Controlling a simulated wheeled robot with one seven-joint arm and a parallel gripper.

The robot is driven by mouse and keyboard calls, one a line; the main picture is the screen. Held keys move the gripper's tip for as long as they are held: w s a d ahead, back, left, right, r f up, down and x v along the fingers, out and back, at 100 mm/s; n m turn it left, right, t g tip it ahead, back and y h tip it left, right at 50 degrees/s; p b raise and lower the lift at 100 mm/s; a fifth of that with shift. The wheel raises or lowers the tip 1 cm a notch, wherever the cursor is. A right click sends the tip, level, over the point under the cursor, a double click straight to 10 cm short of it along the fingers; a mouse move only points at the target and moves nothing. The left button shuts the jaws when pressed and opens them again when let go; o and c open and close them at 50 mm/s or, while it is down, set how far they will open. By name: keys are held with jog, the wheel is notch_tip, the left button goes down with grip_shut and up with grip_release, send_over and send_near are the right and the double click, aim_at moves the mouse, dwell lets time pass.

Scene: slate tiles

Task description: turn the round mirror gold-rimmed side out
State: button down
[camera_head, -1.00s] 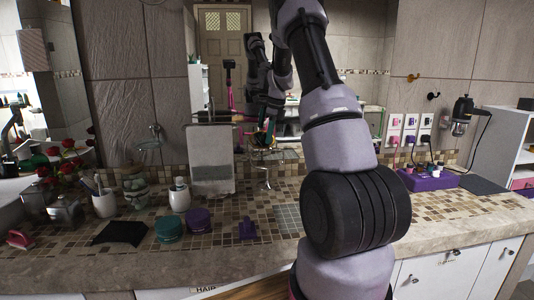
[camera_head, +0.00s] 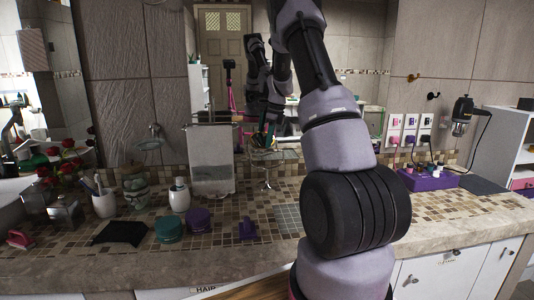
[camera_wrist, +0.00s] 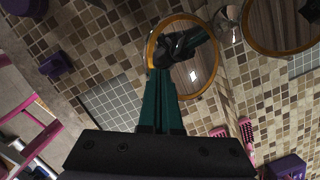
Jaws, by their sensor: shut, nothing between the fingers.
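The round mirror (camera_head: 277,154) stands on a thin stem on the counter, its disc nearly edge-on and tilted in the head view. In the wrist view the mirror (camera_wrist: 196,75) has a gold-coloured rim around a reflecting face, which shows a dark shape like my arm. My gripper (camera_wrist: 161,72) has slim teal fingers, held together and empty. In the wrist view their tips overlap the mirror's lower-left rim; I cannot tell whether they touch it. A second gold-rimmed disc (camera_wrist: 283,25) at the upper right looks like its reflection in the wall mirror.
A towel on a stand (camera_head: 211,160) is left of the mirror. A white dispenser (camera_head: 179,197), teal tub (camera_head: 168,229), purple tub (camera_head: 199,221) and purple item (camera_head: 247,229) stand on the tiled counter (camera_head: 330,270). A purple box (camera_head: 430,180) is at the right. The wall mirror is behind.

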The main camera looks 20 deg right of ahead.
jog(key=shift+w+f, duration=0.2)
jog(key=shift+f, duration=2.4)
jog(key=shift+s+a+r, duration=0.1)
jog(key=shift+s+a, duration=0.1)
jog(key=shift+s, duration=0.55)
jog(key=shift+s+a, duration=0.15)
jog(key=shift+s, duration=0.55)
notch_tip(320, 180, up, 12)
